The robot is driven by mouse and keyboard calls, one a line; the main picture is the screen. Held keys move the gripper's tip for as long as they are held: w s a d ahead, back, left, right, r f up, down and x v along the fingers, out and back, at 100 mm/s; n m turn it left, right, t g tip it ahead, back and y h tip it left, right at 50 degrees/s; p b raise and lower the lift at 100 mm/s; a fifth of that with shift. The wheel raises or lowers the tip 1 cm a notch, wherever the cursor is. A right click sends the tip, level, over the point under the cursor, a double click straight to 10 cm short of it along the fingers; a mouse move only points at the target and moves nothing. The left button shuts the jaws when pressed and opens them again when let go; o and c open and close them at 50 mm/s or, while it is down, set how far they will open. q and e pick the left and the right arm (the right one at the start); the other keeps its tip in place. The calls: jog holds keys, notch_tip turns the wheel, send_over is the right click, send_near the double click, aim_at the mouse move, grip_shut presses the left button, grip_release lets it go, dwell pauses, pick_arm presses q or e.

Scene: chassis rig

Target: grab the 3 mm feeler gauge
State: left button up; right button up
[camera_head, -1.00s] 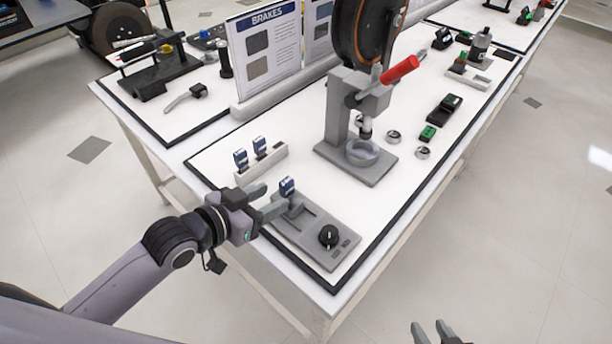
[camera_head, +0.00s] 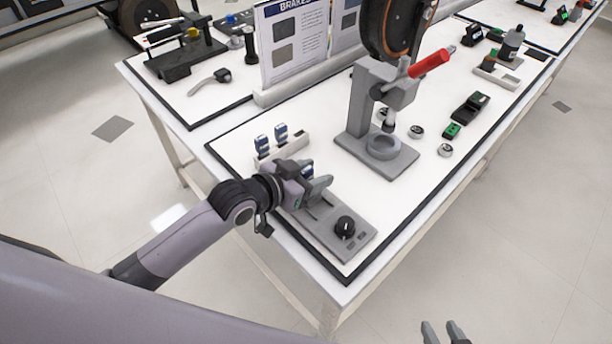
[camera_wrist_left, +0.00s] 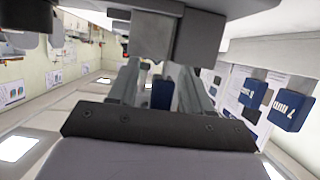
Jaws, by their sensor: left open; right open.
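A blue-headed feeler gauge (camera_head: 307,169) stands at the grey fixture plate (camera_head: 327,240), partly hidden by my left gripper (camera_head: 314,184). In the left wrist view a blue gauge (camera_wrist_left: 162,95) shows between the open fingers of that gripper (camera_wrist_left: 158,84). I cannot tell whether the fingers touch it, and its label is not readable. Two more blue-headed gauges (camera_head: 263,143) (camera_head: 281,132) stand upright in a pale rack (camera_head: 294,147); they show at the right of the left wrist view (camera_wrist_left: 254,92) (camera_wrist_left: 290,109). My right gripper (camera_head: 444,332) is open and empty, off the table's front edge.
A black knob (camera_head: 345,227) stands on the fixture plate. A grey press stand (camera_head: 375,150) with a red handle (camera_head: 430,63) is behind it to the right. A brakes sign (camera_head: 292,45) stands at the back. Small rings and a green block (camera_head: 452,130) lie to the right.

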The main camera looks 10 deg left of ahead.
pick_arm(q)
grip_shut()
jog(key=shift+r, duration=0.15)
